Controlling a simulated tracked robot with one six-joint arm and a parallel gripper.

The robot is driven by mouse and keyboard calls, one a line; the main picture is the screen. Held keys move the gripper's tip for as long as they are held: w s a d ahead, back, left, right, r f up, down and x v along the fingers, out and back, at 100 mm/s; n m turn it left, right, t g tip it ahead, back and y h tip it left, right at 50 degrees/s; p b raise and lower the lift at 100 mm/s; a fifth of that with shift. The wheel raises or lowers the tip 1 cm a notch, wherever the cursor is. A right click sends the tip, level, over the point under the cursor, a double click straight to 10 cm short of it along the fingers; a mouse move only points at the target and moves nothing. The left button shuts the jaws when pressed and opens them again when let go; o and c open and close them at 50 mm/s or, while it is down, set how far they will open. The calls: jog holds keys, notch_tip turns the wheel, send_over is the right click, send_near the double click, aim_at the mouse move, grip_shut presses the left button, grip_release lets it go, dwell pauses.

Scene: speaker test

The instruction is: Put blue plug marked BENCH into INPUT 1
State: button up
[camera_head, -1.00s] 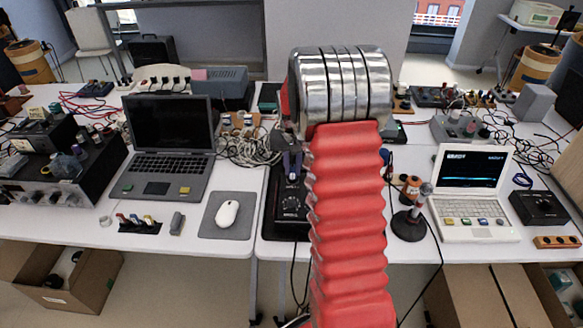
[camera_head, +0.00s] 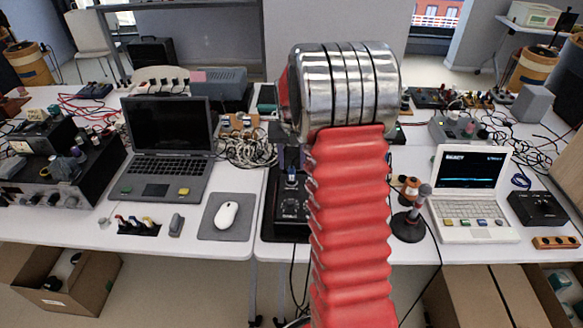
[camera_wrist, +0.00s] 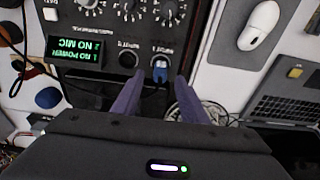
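A black device (camera_head: 285,228) with knobs stands at the middle of the table, partly behind my red arm. In the wrist view its panel (camera_wrist: 112,15) appears upside down, with a green display (camera_wrist: 75,57) and two round sockets. A blue plug (camera_wrist: 160,72) stands at the right-hand socket, labelled INPUT 1, and appears seated in it; its mark cannot be read. The plug also shows in the head view (camera_head: 291,174). The other socket (camera_wrist: 128,57) looks empty. My gripper (camera_wrist: 158,80) is open, its purple fingers on either side of the plug and apart from it.
A white mouse (camera_head: 227,214) on a grey pad and a laptop (camera_head: 165,140) are left of the device. A microphone on a stand (camera_head: 409,222) and a white laptop (camera_head: 470,195) are to the right. Tangled cables (camera_head: 250,150) lie behind.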

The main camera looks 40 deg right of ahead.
notch_tip(320, 180, up, 10)
jog(key=shift+s+a, duration=0.4)
jog(key=shift+s, duration=0.05)
dwell(0.4)
jog(key=s+a+r+n+t, duration=0.2)
jog(key=s+a+r+n, duration=0.1)
jog(key=s+a, duration=0.9)
jog(key=s+a+r+n+t, duration=0.2)
jog(key=s+a+r+n, duration=0.1)
jog(key=s+a, duration=0.9)
jog(key=shift+s+a+r+n+y, duration=0.35)
jog(key=shift+a+n, duration=0.35)
jog(key=shift+a, duration=0.4)
jog(key=shift+c, duration=0.4)
